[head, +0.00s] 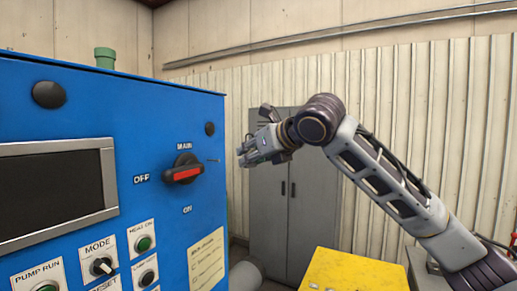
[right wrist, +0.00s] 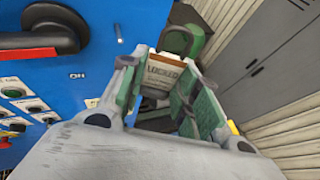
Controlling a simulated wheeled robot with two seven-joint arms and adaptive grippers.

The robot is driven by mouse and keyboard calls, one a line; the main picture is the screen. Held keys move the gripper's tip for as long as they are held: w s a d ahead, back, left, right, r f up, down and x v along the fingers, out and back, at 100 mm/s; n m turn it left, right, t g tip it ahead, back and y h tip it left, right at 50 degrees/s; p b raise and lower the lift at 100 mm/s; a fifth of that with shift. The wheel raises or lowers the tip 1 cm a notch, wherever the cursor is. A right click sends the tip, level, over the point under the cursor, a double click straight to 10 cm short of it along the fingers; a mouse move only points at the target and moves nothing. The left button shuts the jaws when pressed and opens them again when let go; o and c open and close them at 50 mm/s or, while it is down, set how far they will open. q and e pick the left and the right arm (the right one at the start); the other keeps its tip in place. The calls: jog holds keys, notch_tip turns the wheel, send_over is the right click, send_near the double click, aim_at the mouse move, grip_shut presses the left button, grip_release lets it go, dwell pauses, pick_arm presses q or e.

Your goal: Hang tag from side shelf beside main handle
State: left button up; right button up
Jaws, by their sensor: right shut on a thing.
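The main handle (head: 183,170) is a black rotary switch with a red grip, lying level on the blue panel (head: 150,95) under the word MAIN. It also shows in the right wrist view (right wrist: 48,40). A small thin peg (head: 213,161) sticks out just right of it. My right gripper (head: 245,153) is in the air right of the panel's edge, apart from the handle. In the right wrist view it is shut on the tag (right wrist: 163,74), which reads LOCKED and sits between the fingers. In the head view the tag cannot be made out. My left gripper is out of view.
The panel carries a dark screen (head: 55,195), buttons, and a selector (head: 102,266) at lower left. A yellow surface (head: 352,272) is at the bottom, right of centre. A grey cabinet (head: 283,205) stands behind my gripper. The space between panel and gripper looks clear.

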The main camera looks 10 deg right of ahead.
jog(key=shift+s+a+f+n+g+y, duration=0.25)
jog(key=shift+s+a+f+n+y, duration=0.1)
jog(key=shift+f, duration=0.55)
jog(key=shift+s+a+f+n+g+y, duration=0.25)
jog(key=shift+a+f+n+y, duration=0.1)
jog(key=shift+f, duration=0.5)
jog(key=shift+s+a+f+n+g+y, duration=0.2)
jog(key=shift+s+a+f+n+y, duration=0.15)
jog(key=shift+f, duration=0.55)
jog(key=shift+w+a, duration=0.25)
jog(key=shift+w+a+f, duration=0.2)
jog(key=shift+w+a, duration=0.55)
jog(key=shift+a, duration=0.3)
jog(key=shift+w+a+f, duration=0.15)
jog(key=shift+w+a, duration=0.6)
jog(key=shift+a, duration=0.25)
jog(key=shift+w+a+f, duration=0.2)
jog(key=shift+w+a, duration=0.55)
jog(key=shift+a, duration=0.3)
jog(key=o, duration=0.9)
jog(key=shift+f, duration=0.1)
